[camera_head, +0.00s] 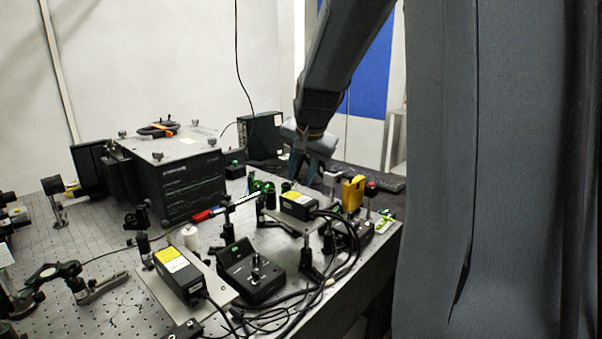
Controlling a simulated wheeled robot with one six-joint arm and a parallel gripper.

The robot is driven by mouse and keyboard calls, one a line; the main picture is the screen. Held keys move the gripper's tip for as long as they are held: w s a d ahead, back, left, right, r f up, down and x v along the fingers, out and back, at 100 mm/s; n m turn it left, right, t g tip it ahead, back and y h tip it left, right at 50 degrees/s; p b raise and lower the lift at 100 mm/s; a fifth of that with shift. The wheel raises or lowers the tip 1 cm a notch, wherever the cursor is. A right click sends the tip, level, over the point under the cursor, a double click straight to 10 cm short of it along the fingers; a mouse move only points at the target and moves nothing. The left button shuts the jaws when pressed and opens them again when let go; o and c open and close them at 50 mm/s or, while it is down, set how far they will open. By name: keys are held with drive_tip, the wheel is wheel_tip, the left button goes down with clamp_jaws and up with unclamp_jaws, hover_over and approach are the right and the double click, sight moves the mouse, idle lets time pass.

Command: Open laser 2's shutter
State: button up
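Two black laser boxes with yellow labels sit on metal plates: a near one (178,272) at the lower left of centre and a farther one (299,206) right of centre. I cannot read which is laser 2, and no shutter can be clearly made out on either. A black control box with a knob (248,272) stands between them, and a second control box (352,236) is partly hidden by cables. My gripper (307,178) points down above the far part of the bench, behind the farther laser. Its fingers look spread apart, with nothing seen between them.
A yellow block (352,193) and a red-topped post (370,188) stand near the right edge. Black cables (335,270) loop along the front edge. Perforated bench top (110,235) is partly clear at left.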

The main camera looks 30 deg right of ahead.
drive_tip(key=shift+w+f, duration=0.1)
drive_tip(key=shift+f, duration=0.05)
drive_tip(key=shift+c, duration=0.2)
clamp_jaws()
drive_tip(key=shift+d+p, duration=0.1)
drive_tip(key=shift+p, duration=0.2)
drive_tip(key=shift+d+f+y+p, duration=0.1)
drive_tip(key=shift+f+y+p, duration=0.1)
drive_tip(key=shift+y+p, duration=0.35)
